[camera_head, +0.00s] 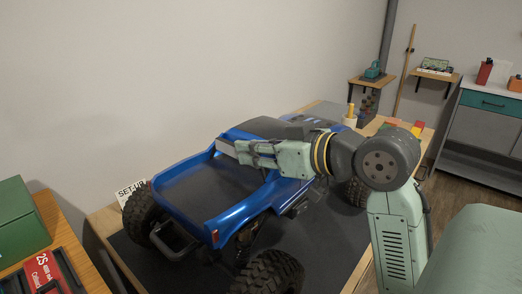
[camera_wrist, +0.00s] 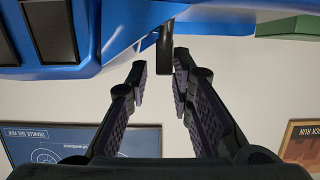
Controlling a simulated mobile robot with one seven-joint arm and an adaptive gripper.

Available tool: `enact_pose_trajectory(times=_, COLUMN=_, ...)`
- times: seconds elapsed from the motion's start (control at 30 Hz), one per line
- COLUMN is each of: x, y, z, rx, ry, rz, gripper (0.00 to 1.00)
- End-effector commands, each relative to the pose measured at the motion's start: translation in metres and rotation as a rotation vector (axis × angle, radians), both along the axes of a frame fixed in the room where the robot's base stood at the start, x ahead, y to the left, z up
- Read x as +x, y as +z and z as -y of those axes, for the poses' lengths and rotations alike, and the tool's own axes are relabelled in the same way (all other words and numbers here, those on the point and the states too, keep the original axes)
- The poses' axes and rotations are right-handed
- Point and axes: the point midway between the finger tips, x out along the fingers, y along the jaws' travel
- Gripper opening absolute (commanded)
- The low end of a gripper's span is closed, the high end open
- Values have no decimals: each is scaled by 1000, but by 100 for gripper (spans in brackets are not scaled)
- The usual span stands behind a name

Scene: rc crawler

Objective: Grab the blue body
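The blue body (camera_head: 240,212) is the shell of a large RC crawler with black tyres, standing on a dark mat in the head view. My gripper (camera_head: 246,153) reaches in from the right, over the middle of the body near the cab; it hides part of the shell. In the wrist view, the blue body (camera_wrist: 215,12) fills the top edge. My gripper's fingers (camera_wrist: 160,70) are apart, with pale wall showing between them. A short black post (camera_wrist: 165,45) hangs from the blue edge near the fingertips; I cannot tell whether they touch it.
The mat (camera_head: 325,250) lies on a wooden table. A white set-up card (camera_head: 130,190) stands behind the left wheel. A green box (camera_head: 18,222) and a red battery pack (camera_head: 45,272) are at the left. Small coloured items lie behind my arm. A grey cabinet (camera_head: 484,125) stands far right.

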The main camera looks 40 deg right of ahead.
Motion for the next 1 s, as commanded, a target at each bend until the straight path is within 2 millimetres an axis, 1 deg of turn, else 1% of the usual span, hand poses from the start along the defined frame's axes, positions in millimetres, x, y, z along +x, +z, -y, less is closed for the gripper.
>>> enact_pose_trajectory(times=0.3, x=39, y=-15, z=-6, rx=1, ry=1, rz=-1, gripper=21)
enact_pose_trajectory(times=0.4, x=45, y=-19, z=-7, rx=1, ry=1, rz=-1, gripper=21)
enact_pose_trajectory(times=0.63, x=46, y=-20, z=-7, rx=1, ry=0, rz=0, gripper=21)
enact_pose_trajectory(times=0.93, x=46, y=-20, z=-7, rx=1, ry=0, rz=0, gripper=1)
enact_pose_trajectory(times=1.0, x=46, y=-20, z=-7, rx=1, ry=0, rz=0, gripper=0)
